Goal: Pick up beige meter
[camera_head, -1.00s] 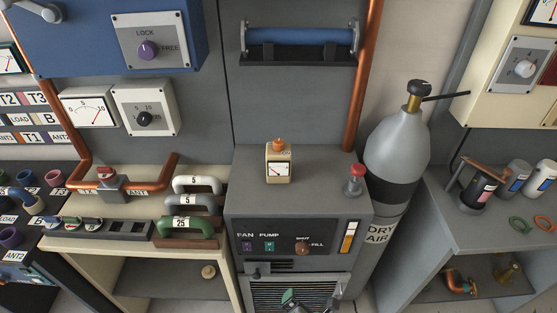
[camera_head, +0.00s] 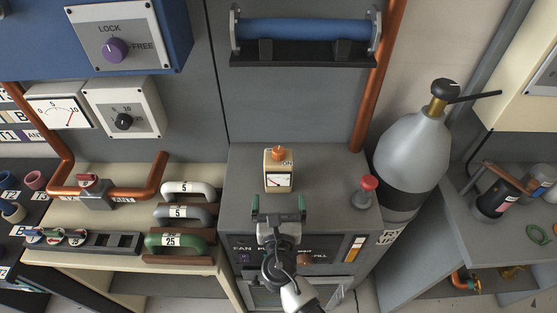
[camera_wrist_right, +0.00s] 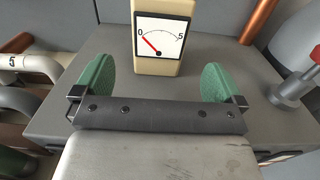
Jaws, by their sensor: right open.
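The beige meter (camera_head: 278,172) stands upright on top of the grey cabinet (camera_head: 330,165), with an orange knob on top and a white dial on its front. In the right wrist view the meter (camera_wrist_right: 157,62) is straight ahead, its dial marked 0 and 5. My right gripper (camera_head: 279,206) is open and empty, just in front of the meter on the near side. Its green fingertips (camera_wrist_right: 157,84) are spread wider than the meter and do not touch it. My left gripper is not in view.
A red knob (camera_head: 368,190) rises from the cabinet top to the right of the meter. A grey gas cylinder (camera_head: 411,150) stands further right. Coil handles (camera_head: 180,240) sit on the shelf at left. A blue tube (camera_head: 305,28) hangs on the panel behind.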

